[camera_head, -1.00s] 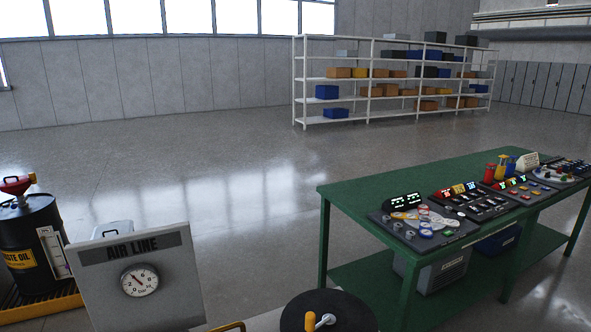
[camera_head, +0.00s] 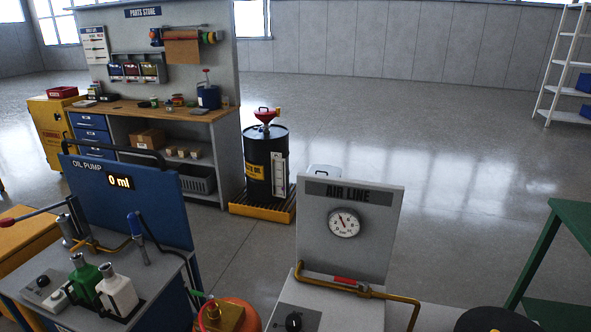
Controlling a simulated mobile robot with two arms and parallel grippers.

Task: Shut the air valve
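The grey AIR LINE panel (camera_head: 381,232) stands upright at the lower middle of the view. It carries a round white gauge (camera_head: 343,223) with a dark needle. A brass pipe (camera_head: 397,297) runs across in front of the panel's foot and bends down at its right end. A small red lever (camera_head: 345,281), seemingly the air valve's handle, sits on the pipe and lies roughly along it. A black knob (camera_head: 293,321) is on the grey box in front. Neither of my grippers is in view.
The blue OIL PUMP stand (camera_head: 128,205) with bottles is at left. The waste oil drum (camera_head: 264,165) stands on a yellow tray (camera_head: 262,212) behind the panel. A green table (camera_head: 566,225) is at right. Open floor lies behind the panel.

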